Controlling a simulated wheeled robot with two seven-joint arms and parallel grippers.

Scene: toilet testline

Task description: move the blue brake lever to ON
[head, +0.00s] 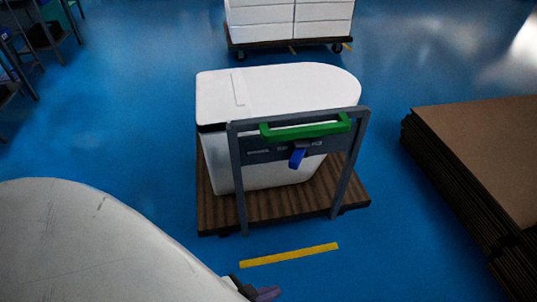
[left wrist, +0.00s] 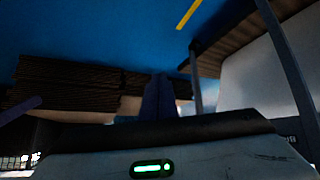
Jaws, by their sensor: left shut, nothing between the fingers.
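The blue brake lever (head: 297,157) hangs from the grey crossbar panel (head: 265,155) of a cart, under the green handle (head: 305,130), and points downward. Small markings sit along the panel, too small to read for certain. My left gripper (head: 262,292) is low at the bottom edge of the head view, partly cut off, in front of the cart and well apart from the lever. In the left wrist view its fingers (left wrist: 159,97) are together and empty. The lever cannot be made out in the left wrist view. My right gripper is not in view.
The cart's ribbed brown deck (head: 285,207) carries a white toilet (head: 300,90). A stack of brown boards (head: 475,150) stands at the right. Another loaded cart (head: 290,20) is behind. A yellow strip (head: 288,255) marks the clear blue floor in front.

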